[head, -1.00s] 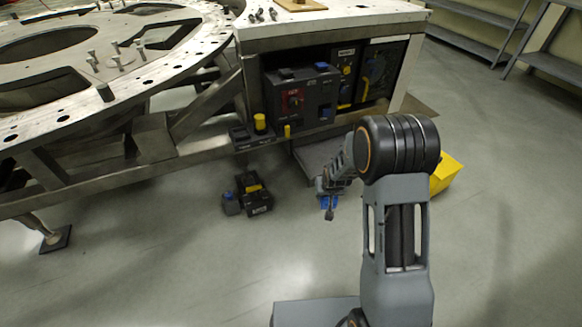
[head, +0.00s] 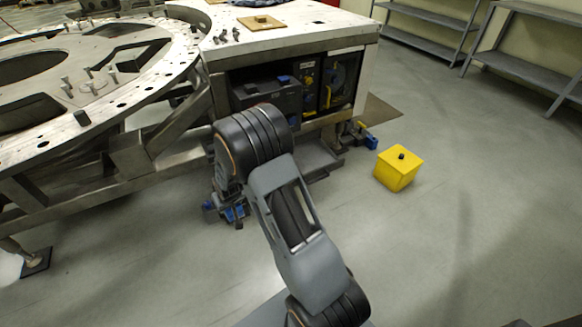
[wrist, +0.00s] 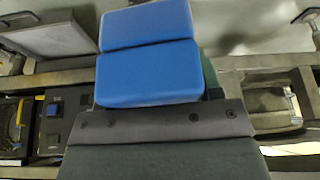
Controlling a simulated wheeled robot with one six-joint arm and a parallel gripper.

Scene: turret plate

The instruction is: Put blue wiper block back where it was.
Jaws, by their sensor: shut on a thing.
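The blue wiper block (wrist: 150,72) fills the upper middle of the wrist view, with a crease or step across it. My gripper (wrist: 165,110) is shut on it; a dark grey jaw part with screws shows just below the block. In the head view my gripper (head: 236,222) is low at the left, mostly hidden behind my arm's thick black joint, with a bit of the blue block (head: 234,212) showing. Contact with the floor cannot be told.
A yellow box (head: 397,171) with a black knob stands on the floor at right. A small blue and dark item (head: 369,142) lies near the cabinet's leg. The metal cabinet table (head: 290,40) and round turret plate (head: 95,105) stand beyond. The floor at right front is clear.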

